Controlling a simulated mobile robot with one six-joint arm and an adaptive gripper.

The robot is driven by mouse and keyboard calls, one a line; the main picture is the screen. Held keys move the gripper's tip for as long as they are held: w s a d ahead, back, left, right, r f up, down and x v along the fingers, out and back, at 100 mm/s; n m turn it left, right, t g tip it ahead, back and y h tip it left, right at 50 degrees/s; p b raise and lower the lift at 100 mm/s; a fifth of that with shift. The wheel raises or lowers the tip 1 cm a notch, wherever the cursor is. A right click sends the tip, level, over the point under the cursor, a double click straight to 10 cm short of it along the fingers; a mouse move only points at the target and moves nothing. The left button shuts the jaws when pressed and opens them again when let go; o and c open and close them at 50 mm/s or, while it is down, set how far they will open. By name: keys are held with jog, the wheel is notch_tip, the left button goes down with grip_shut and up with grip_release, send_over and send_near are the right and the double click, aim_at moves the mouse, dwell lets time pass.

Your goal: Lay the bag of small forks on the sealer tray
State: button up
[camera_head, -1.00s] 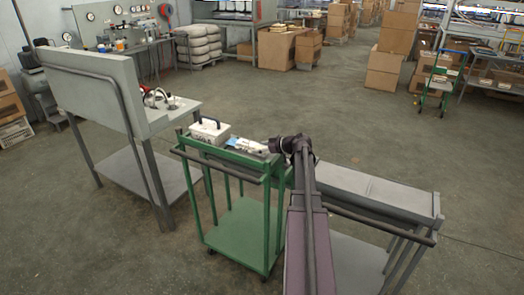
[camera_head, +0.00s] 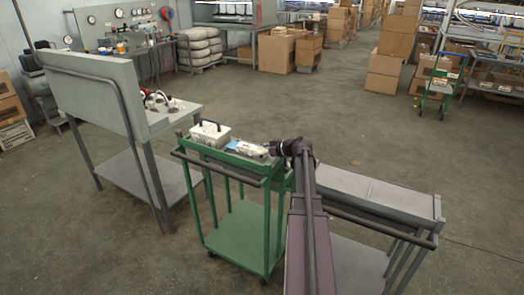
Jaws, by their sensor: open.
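My gripper (camera_head: 262,151) is at the end of my arm, low over the right part of the green cart's top (camera_head: 222,160). Its fingers point left and are small in the view. A small pale and bluish item (camera_head: 233,146), perhaps the bag of small forks, lies on the cart top just left of the fingers. I cannot tell whether they touch it. A white box with a black handle (camera_head: 210,134) stands on the cart's left end. I cannot make out which thing is the sealer tray.
A grey bench with a tall back panel (camera_head: 95,95) stands left of the cart, with small devices (camera_head: 160,102) on it. A long grey table (camera_head: 385,193) stands to the right, partly behind my arm. Cardboard boxes (camera_head: 275,52) stand at the back. The floor between is clear.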

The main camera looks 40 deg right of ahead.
jog(key=shift+r, duration=0.1)
jog(key=shift+r, duration=0.15)
jog(key=shift+p+v, duration=1.55)
jog(key=shift+v, duration=2.15)
